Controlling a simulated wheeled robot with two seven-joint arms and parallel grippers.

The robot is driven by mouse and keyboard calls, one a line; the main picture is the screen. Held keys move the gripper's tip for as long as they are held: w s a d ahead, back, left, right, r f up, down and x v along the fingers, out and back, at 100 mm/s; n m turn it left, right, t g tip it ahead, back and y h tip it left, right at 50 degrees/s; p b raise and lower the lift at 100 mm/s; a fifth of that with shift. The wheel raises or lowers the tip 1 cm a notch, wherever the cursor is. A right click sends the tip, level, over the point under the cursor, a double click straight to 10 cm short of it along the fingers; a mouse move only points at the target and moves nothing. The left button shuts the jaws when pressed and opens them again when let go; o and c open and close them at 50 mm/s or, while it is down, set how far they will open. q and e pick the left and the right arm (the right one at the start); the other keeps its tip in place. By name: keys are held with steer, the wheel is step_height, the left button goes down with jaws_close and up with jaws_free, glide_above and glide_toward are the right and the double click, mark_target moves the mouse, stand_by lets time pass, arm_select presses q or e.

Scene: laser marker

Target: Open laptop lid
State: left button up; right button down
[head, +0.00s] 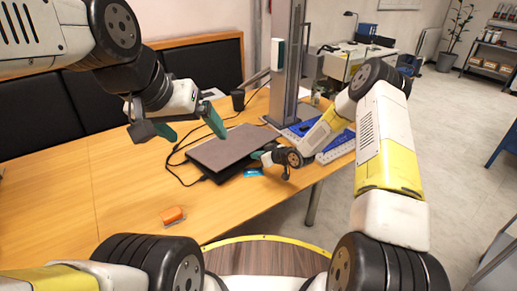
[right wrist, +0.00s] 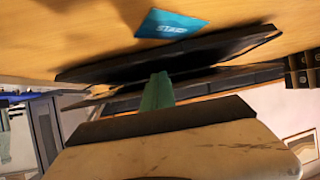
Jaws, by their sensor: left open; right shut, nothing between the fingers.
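The laptop (head: 222,149) lies on the wooden table with its grey-brown lid low over the dark base. In the right wrist view, turned upside down, the dark base (right wrist: 160,56) and the lid edge (right wrist: 232,77) show with a narrow gap between them. My right gripper (head: 255,156) is shut at the laptop's right front side; its green fingertips (right wrist: 157,84) overlap the gap and lid edge. I cannot tell how far they reach in. My left gripper (head: 196,134) is open and empty, above and left of the laptop, one green finger near the lid's back edge.
A blue card (head: 253,172) lies in front of the laptop. The laser marker column (head: 287,65) and a blue-white part (head: 337,147) stand right. An orange object (head: 173,215) lies front left; the left table is clear.

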steer(key=shift+r, duration=0.15)
steer(key=shift+w+a+r, duration=0.2)
steer(key=shift+r, duration=0.6)
steer(key=shift+w+a+r, duration=0.15)
steer(key=shift+a+r, duration=0.05)
steer(key=shift+r, duration=0.6)
steer(key=shift+w+a+r, duration=0.2)
steer(key=shift+r, duration=0.6)
steer(key=shift+d, duration=0.1)
steer(key=s+d, duration=0.4)
steer(key=shift+d, duration=0.15)
steer(key=shift+s+f, duration=0.1)
